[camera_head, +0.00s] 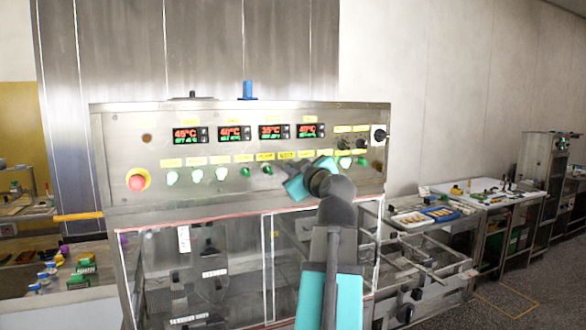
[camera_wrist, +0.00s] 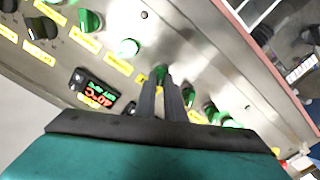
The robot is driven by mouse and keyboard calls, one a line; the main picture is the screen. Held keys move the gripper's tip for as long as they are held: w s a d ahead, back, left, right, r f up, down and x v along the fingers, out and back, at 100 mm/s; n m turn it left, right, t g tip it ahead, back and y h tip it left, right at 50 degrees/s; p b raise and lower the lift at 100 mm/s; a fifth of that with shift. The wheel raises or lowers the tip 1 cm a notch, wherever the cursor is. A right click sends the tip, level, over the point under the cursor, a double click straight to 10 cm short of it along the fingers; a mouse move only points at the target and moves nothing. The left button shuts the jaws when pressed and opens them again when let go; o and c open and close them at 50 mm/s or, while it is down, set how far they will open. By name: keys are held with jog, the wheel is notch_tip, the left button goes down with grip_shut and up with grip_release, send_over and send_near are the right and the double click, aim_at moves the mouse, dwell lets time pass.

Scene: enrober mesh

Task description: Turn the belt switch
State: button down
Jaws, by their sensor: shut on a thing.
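The control panel (camera_head: 220,150) is a steel face with a row of switches under yellow labels. In the wrist view, my gripper's two dark fingers (camera_wrist: 162,80) are shut on a green switch (camera_wrist: 161,71), with only its top showing between the tips. The label beside it is too blurred to read, so I cannot confirm it is the belt switch. In the head view, my gripper (camera_head: 294,186) is against the panel right of its middle and hides the held switch. A green knob (camera_head: 267,170) shows just left of it.
A red stop button (camera_head: 137,182) on yellow sits at the panel's left. Digital displays (camera_head: 234,133) line its upper part. Neighbouring green knobs (camera_wrist: 129,47) stand close to my fingers. A glazed enclosure (camera_head: 225,265) is below, and a side table (camera_head: 485,193) is at right.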

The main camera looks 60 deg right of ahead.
jog(key=shift+d, duration=0.1)
jog(key=shift+m+b, duration=0.45)
jog(key=shift+m, duration=0.05)
jog(key=m+b, duration=0.1)
jog(key=m, duration=0.2)
jog(key=m+b, duration=0.1)
jog(key=m, duration=0.3)
jog(key=m+b, duration=0.1)
jog(key=m, duration=0.3)
jog(key=shift+s+d+r, duration=0.15)
jog(key=shift+s+d, duration=0.05)
jog(key=shift+d, duration=0.05)
jog(key=c, duration=1.8)
grip_release()
jog(key=shift+c, duration=0.2)
